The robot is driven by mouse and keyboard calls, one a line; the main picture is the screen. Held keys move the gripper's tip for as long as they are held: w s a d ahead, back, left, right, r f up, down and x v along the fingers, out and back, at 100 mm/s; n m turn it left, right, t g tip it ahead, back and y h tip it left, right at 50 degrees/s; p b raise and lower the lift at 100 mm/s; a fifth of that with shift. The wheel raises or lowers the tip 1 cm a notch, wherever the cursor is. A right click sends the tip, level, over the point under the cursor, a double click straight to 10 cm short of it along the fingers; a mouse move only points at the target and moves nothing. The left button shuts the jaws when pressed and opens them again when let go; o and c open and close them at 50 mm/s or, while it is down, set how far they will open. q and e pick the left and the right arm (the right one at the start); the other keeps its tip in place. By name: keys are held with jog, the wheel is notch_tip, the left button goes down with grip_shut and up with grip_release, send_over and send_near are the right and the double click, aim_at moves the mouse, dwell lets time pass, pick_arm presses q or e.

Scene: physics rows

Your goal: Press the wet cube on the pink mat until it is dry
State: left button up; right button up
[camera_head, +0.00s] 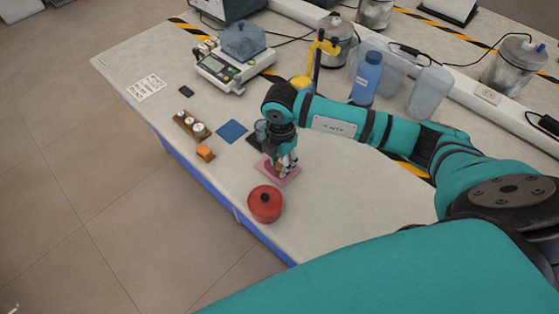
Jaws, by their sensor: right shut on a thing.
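The pink mat (290,178) lies on the bench near its front edge, partly covered by my right gripper (281,171). My right gripper points down over the mat and is shut on a small brownish cube (278,168), mostly hidden by the fingers. The cube is at the mat's surface or just above it; I cannot tell whether they touch. Whether the cube is wet cannot be seen. My left gripper is not in view.
A blue square mat (231,131), an orange block (205,153) and a wooden weight holder (190,125) lie to the left. A blue bottle (367,79) stands behind my right arm.

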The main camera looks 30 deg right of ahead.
jog(key=shift+w+r, duration=0.1)
jog(key=shift+r+p, duration=1.95)
jog(key=shift+r, duration=0.45)
jog(key=shift+d, duration=0.1)
